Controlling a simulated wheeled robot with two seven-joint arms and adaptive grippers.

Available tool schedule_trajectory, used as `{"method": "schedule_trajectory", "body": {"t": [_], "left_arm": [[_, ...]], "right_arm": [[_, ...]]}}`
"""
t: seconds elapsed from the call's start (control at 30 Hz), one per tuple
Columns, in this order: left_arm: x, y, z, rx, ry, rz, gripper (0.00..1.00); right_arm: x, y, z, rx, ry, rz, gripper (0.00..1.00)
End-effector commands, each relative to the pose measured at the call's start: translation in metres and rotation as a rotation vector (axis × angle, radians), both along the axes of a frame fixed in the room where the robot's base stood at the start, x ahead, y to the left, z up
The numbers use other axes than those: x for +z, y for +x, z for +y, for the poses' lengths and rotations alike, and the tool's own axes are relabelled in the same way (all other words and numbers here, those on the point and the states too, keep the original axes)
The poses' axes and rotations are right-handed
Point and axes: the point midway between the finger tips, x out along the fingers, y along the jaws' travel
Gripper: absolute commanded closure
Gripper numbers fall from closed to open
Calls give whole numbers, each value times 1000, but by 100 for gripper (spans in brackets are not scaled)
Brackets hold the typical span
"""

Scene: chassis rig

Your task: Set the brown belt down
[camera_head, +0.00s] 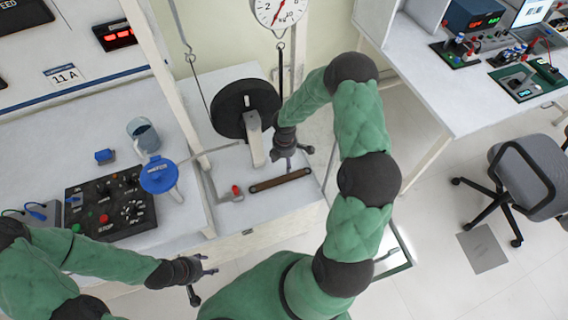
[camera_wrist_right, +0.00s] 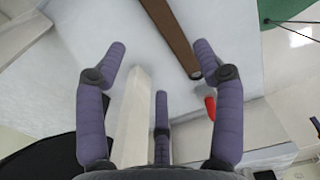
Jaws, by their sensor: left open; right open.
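The brown belt (camera_head: 280,180) lies as a straight strip on the white bench top, to the right of a small red knob. In the right wrist view the belt (camera_wrist_right: 170,38) runs down from the top edge, its near end beside the right-hand finger. My right gripper (camera_head: 296,152) is above the bench, just behind the belt in the head view. Its fingers (camera_wrist_right: 160,75) are spread, with no object between them. My left gripper (camera_head: 205,280) is open and empty in front of the bench, low in the head view.
A black wheel (camera_head: 245,108) on a grey support stands left of my right gripper. A red knob (camera_head: 236,189) is on a bracket near the belt. A dial scale (camera_head: 280,12) hangs above.

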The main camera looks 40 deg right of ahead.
Motion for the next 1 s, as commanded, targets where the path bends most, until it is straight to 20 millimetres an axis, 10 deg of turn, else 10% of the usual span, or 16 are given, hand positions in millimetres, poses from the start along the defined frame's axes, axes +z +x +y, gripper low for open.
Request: {"method": "schedule_trajectory", "body": {"t": [0.27, 0.7, 1.0], "left_arm": [[2, 0, 0, 0, 0, 0, 46], [2, 0, 0, 0, 0, 0, 46], [2, 0, 0, 0, 0, 0, 46]], "right_arm": [[5, -3, 9, -21, 17, 2, 31], [-45, -106, 208, -1013, 338, 172, 31], [-49, -163, 237, -1498, 295, 242, 31]]}}
